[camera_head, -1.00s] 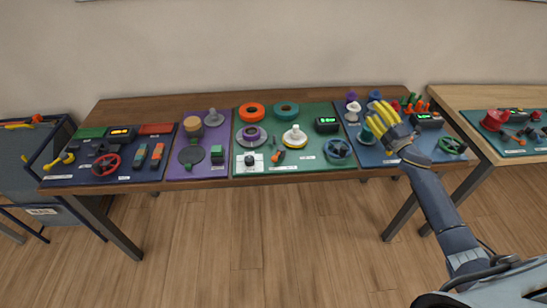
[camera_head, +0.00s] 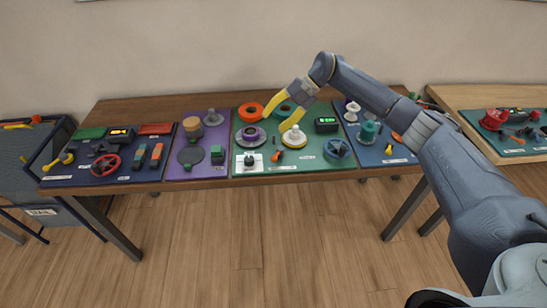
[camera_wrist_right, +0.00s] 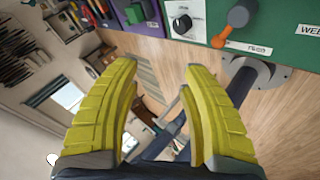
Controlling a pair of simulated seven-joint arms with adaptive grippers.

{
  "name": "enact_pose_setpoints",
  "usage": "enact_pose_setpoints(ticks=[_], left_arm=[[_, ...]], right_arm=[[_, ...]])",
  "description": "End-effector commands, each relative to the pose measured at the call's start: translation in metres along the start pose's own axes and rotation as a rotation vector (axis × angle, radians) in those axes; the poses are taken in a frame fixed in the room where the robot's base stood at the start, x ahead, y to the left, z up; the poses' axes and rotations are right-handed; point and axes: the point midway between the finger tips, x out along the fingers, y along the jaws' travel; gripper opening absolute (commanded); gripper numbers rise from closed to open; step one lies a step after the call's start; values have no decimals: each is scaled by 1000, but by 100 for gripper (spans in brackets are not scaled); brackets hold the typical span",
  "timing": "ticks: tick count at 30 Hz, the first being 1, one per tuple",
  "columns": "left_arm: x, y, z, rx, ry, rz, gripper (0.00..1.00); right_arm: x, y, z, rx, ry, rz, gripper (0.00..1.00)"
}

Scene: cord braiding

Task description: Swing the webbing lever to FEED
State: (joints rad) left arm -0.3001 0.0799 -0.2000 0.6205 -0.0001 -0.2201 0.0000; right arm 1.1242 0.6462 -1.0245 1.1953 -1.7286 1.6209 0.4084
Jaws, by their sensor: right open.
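A small orange lever (camera_head: 277,155) stands near the front of the green mat (camera_head: 310,164), right of a black knob on a white plate. In the right wrist view the orange lever has a dark grey ball (camera_wrist_right: 238,14) and a white tag beside it. A sign starting "WEB" (camera_wrist_right: 312,30) is cut off there; I cannot make out a FEED mark. My right gripper (camera_head: 278,117) is open and empty above the green mat, behind the lever and apart from it. Its two yellow fingers (camera_wrist_right: 160,70) are spread in the wrist view. My left gripper is out of view.
The black knob (camera_head: 250,160) is close to the lever's left. My right arm crosses above the blue mat.

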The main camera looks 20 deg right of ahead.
Motion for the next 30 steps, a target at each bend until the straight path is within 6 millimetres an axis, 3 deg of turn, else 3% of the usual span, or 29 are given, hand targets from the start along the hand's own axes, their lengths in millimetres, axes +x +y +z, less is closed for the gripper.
enact_pose_setpoints(ticks=[6,15,20,30], left_arm=[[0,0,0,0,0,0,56],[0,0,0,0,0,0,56],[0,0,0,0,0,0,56],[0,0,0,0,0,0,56]], right_arm=[[-32,-20,5,178,-78,-270,44],[-52,-34,8,291,-142,-395,44],[-38,-40,8,295,-141,-399,44],[17,-64,12,293,-139,-397,44]])
